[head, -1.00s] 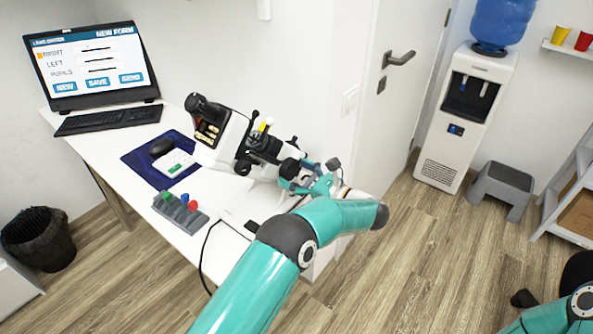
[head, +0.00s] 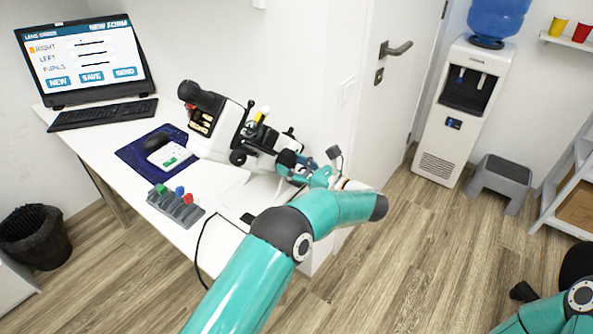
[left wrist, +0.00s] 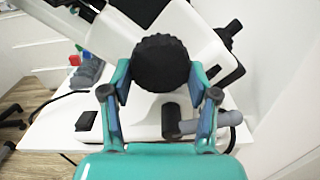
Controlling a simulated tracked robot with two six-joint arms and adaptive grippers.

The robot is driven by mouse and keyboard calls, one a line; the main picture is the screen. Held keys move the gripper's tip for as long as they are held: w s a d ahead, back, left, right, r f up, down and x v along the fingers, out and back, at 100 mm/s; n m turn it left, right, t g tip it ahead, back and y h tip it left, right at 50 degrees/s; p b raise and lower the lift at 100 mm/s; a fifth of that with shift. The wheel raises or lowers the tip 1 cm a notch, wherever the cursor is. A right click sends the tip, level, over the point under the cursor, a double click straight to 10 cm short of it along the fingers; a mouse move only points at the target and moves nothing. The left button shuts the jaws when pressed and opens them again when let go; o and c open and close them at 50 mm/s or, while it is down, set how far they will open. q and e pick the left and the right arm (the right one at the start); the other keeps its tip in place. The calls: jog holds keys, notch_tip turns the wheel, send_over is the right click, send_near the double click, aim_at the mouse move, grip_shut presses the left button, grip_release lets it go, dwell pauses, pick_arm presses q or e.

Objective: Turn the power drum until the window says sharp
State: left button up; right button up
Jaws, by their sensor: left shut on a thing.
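The white and black lens-measuring device (head: 220,130) stands tilted on the right part of the desk. In the left wrist view, a round black ribbed knob, which looks like the power drum (left wrist: 161,64), sits between the two fingers of my left gripper (left wrist: 160,80). The fingers are closed on its two sides. In the head view my left gripper (head: 312,176) is at the device's right end, partly hidden by my arm. My right gripper is not visible.
A monitor (head: 82,62), keyboard (head: 104,114), blue mat (head: 130,154) and grey block with coloured buttons (head: 174,206) share the desk. A black and grey handle (left wrist: 205,122) sits below the knob. A door (head: 380,130) is behind.

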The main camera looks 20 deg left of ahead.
pick_arm(q)
jog(key=m+b, duration=0.3)
jog(key=shift+s+a+f+b, duration=0.15)
jog(key=shift+a+f+b, duration=0.1)
jog(key=shift+b, duration=0.15)
jog(key=m+b, duration=0.2)
jog(key=m, duration=0.1)
jog(key=shift+r+m, duration=0.15)
jog(key=shift+m, duration=0.15)
jog(key=m, duration=0.3)
jog(key=shift+r+m+b, duration=0.15)
jog(key=shift+m+b, duration=0.2)
jog(key=shift+m, duration=0.05)
jog(key=m, duration=0.4)
jog(key=shift+s+r+m+p, duration=0.1)
jog(key=shift+m+p, duration=0.2)
jog(key=shift+p, duration=0.1)
jog(key=o, duration=1.2)
jog(key=shift+d, duration=0.1)
